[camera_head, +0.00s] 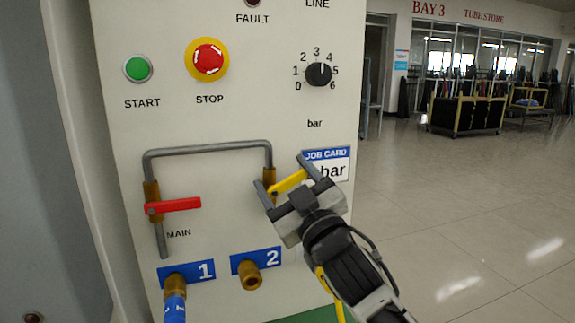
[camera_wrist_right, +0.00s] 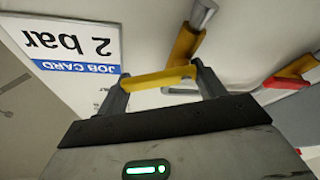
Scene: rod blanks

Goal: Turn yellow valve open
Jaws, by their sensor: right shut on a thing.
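The yellow valve lever (camera_head: 289,183) is on a brass valve at the right leg of a grey pipe on the panel. It slants up to the right from the valve. My right gripper (camera_head: 283,175) is at the lever, with one finger near each end of it. In the right wrist view the yellow lever (camera_wrist_right: 157,79) spans between the two fingers of my gripper (camera_wrist_right: 161,82), which is shut on it. The brass valve body (camera_wrist_right: 188,42) shows just behind. My left gripper is in neither view.
A red lever (camera_head: 174,206) marked MAIN sits on the pipe's left leg. A blue hose (camera_head: 175,306) is on outlet 1; outlet 2 (camera_head: 250,275) is bare brass. A job card (camera_head: 327,163) is close to the gripper. START (camera_head: 138,68) and STOP (camera_head: 207,60) buttons are above.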

